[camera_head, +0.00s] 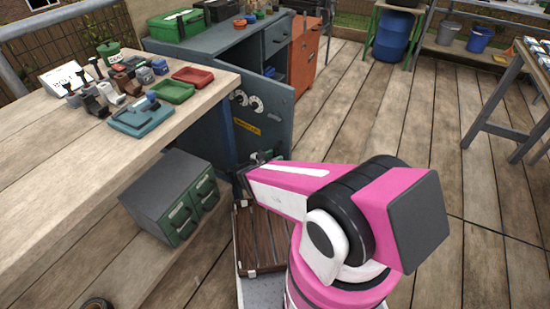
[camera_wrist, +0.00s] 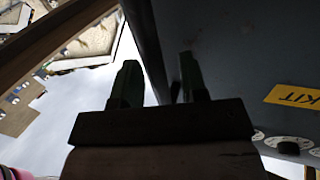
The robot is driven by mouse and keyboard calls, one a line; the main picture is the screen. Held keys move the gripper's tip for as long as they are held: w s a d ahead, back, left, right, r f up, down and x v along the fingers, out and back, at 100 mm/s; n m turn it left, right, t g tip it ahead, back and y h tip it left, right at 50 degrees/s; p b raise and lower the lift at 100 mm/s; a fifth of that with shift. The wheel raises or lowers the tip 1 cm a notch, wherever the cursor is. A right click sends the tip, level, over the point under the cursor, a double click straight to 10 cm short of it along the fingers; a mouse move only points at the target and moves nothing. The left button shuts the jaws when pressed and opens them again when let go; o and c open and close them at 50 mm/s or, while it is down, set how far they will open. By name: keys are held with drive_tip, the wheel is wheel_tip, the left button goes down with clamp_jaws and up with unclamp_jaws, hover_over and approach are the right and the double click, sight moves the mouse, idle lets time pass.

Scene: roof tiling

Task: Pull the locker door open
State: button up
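The locker door (camera_head: 262,118) is a dark blue-grey panel with a yellow label and pale round discs. It stands swung out from the blue-grey locker (camera_head: 277,45) under the far bench. In the wrist view the door (camera_wrist: 235,50) fills the right side, with part of its yellow label showing. My gripper (camera_head: 262,158) is at the lower part of the door. In the wrist view its two dark green fingers (camera_wrist: 157,83) are apart, with the panel's edge running between them. The right finger overlaps the dark panel. I cannot tell whether either finger touches the door. No handle shows clearly.
A wooden bench (camera_head: 60,185) with tools and trays stands at left, close to the door and my arm. A grey cabinet with green drawers (camera_head: 165,190) sits below it. An orange cabinet (camera_head: 305,52) stands beyond the locker. The plank deck (camera_head: 400,125) at right is clear.

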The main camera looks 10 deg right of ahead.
drive_tip(key=shift+a, duration=0.15)
drive_tip(key=v, duration=1)
drive_tip(key=shift+a, duration=0.25)
drive_tip(key=shift+s, duration=0.15)
idle(0.4)
